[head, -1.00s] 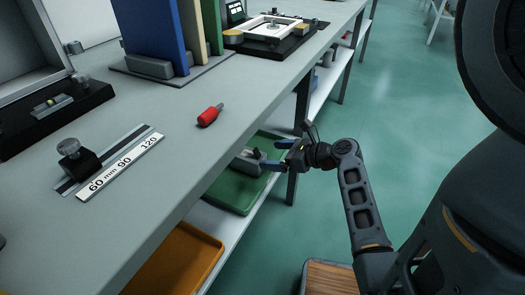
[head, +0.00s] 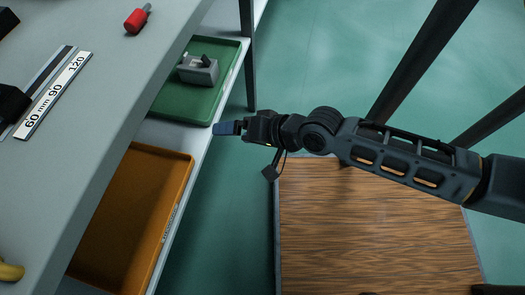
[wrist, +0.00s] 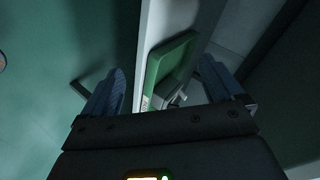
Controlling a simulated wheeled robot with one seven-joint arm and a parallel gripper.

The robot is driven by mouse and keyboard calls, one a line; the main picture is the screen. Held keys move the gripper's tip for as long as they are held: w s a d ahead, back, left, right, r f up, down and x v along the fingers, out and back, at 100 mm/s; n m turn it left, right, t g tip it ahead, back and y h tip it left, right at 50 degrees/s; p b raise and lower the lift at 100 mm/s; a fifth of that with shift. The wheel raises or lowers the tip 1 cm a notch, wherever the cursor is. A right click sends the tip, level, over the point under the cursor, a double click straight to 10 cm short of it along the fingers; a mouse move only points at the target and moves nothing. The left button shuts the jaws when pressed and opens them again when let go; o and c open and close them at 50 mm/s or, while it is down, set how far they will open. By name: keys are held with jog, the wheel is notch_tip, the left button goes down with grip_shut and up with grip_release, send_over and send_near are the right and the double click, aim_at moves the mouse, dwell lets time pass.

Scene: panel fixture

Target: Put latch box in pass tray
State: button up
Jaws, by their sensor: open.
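The latch box (head: 199,71), a small grey box with a raised dark piece on top, sits upright in the green tray (head: 182,103) on the lower shelf. It also shows in the wrist view (wrist: 168,102), partly hidden by my gripper. Nothing readable tells me which tray is the pass tray. My gripper (head: 222,128) is outside the shelf edge, below and right of the green tray in the head view, apart from the box. In the wrist view its blue fingers (wrist: 164,84) are wide apart with nothing held between them.
An orange tray (head: 138,215), empty where seen, lies on the same shelf nearer me. The worktop (head: 95,105) overhangs the shelf's left side. It carries a red-handled tool (head: 136,21) and a scale (head: 56,92). A table leg (head: 248,55) stands beside the green tray.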

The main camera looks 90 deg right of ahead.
jog(key=s+a+r+n+t+y, duration=0.2)
jog(key=a+r+n, duration=0.4)
jog(key=r+n, duration=0.1)
jog(key=s+a+r+n+t+y, duration=0.2)
jog(key=s+a+r+n, duration=0.1)
jog(key=a+r+n, duration=0.4)
jog(key=r+n, duration=0.1)
jog(key=n, duration=0.2)
jog(key=shift+s+a, duration=0.25)
jog(key=shift+s, duration=0.05)
